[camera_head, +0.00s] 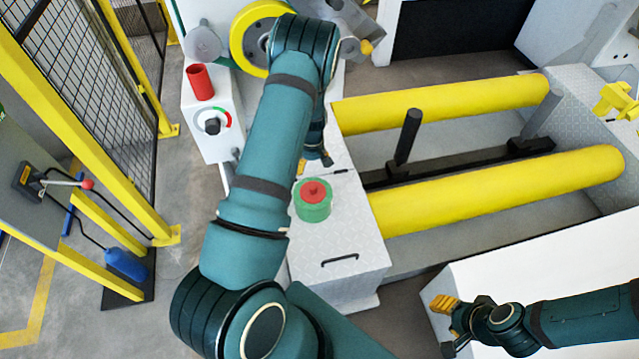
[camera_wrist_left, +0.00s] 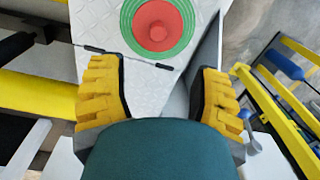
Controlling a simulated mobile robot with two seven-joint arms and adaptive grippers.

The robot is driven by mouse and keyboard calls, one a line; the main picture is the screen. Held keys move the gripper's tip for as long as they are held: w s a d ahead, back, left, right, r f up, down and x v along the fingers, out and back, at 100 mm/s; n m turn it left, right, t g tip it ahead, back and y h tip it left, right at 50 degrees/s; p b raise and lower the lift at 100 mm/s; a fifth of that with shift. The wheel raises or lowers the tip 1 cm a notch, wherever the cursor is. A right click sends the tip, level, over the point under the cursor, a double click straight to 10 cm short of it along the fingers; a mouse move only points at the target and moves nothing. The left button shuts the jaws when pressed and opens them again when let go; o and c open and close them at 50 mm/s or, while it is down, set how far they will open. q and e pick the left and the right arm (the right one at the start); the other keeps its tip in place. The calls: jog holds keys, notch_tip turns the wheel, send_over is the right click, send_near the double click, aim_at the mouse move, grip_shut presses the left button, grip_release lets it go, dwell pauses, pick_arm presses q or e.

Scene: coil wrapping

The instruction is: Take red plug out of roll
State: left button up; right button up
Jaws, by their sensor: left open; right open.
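The roll (camera_head: 313,212) is a short green cylinder on the grey metal box top. The red plug (camera_head: 314,191) sits in its centre. In the left wrist view the roll (camera_wrist_left: 132,38) shows as green rings around the round red plug (camera_wrist_left: 157,26), at the top of the picture. My left gripper (camera_head: 314,161) is partly hidden behind its own arm, just beyond the roll. In the left wrist view its yellow-padded fingers (camera_wrist_left: 160,78) are spread wide and empty, with the plug beyond them. My right gripper (camera_head: 447,325) is open and empty at the lower right, away from the roll.
A red cup-like cylinder (camera_head: 200,82) stands on a white control box (camera_head: 207,132) at the left. A yellow wheel (camera_head: 250,38) is behind my left arm. Two yellow rollers (camera_head: 500,187) and an upright black post (camera_head: 408,136) lie right of the roll. A fence (camera_head: 75,95) is left.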

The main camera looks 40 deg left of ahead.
aim_at(313, 187)
pick_arm(q)
notch_tip(313, 187, down, 8)
jog(key=shift+a+f+b, duration=0.1)
jog(key=shift+a+b, duration=0.05)
jog(key=shift+b, duration=0.65)
jog(key=shift+w+f+b, duration=0.15)
jog(key=shift+f+b, duration=0.5)
jog(key=shift+f, duration=2.05)
jog(key=shift+r, duration=0.1)
grip_shut()
